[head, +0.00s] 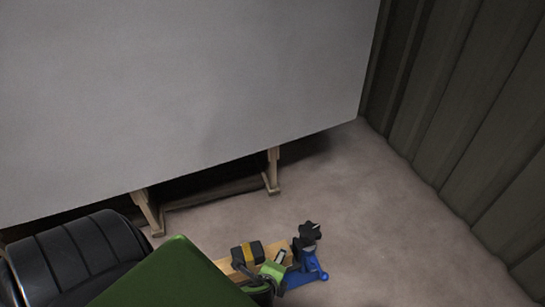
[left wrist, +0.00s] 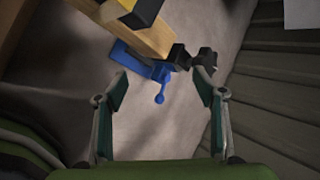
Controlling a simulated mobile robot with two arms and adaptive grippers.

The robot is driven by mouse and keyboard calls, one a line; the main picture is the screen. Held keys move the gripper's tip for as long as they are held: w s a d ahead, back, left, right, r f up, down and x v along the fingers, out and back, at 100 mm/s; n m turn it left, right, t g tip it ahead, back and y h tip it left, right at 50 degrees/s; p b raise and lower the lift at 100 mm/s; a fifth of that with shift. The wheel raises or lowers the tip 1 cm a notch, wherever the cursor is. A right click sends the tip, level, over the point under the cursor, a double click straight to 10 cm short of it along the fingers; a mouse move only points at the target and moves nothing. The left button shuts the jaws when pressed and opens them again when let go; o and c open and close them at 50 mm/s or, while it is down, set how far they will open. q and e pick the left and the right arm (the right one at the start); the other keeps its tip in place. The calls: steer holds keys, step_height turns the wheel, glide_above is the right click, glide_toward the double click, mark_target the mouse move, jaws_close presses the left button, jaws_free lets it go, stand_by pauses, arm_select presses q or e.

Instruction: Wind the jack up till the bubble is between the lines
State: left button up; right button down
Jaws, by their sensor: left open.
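The blue jack (head: 306,274) stands on the floor at the end of a wooden beam, with a black star-shaped knob (head: 310,231) on top. In the left wrist view the jack's blue body (left wrist: 133,61) and the dark knob (left wrist: 207,57) show beyond the fingers. A black block with a yellow band (head: 247,253) lies on the beam; no bubble or lines can be made out. My left gripper (left wrist: 161,72) is open and empty, short of the jack and knob. In the head view its green arm hides part of the beam. My right gripper is not in view.
The wooden beam (left wrist: 148,38) runs beside the jack. A large grey panel (head: 190,90) on wooden trestle legs (head: 272,170) stands behind. A ribbed dark wall (head: 480,120) is at the right. The floor (head: 400,235) between jack and wall is clear.

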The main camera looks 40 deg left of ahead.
arm_select(q)
steer(key=s+d+n+g+h+p, duration=0.3)
steer(key=s+d+n, duration=0.3)
steer(key=s+n, duration=0.3)
steer(key=shift+s+d+r+n+g+p, duration=0.3)
steer(key=shift+r+n+g+p, duration=0.3)
steer(key=shift+n, duration=1)
steer(key=shift+f, duration=0.15)
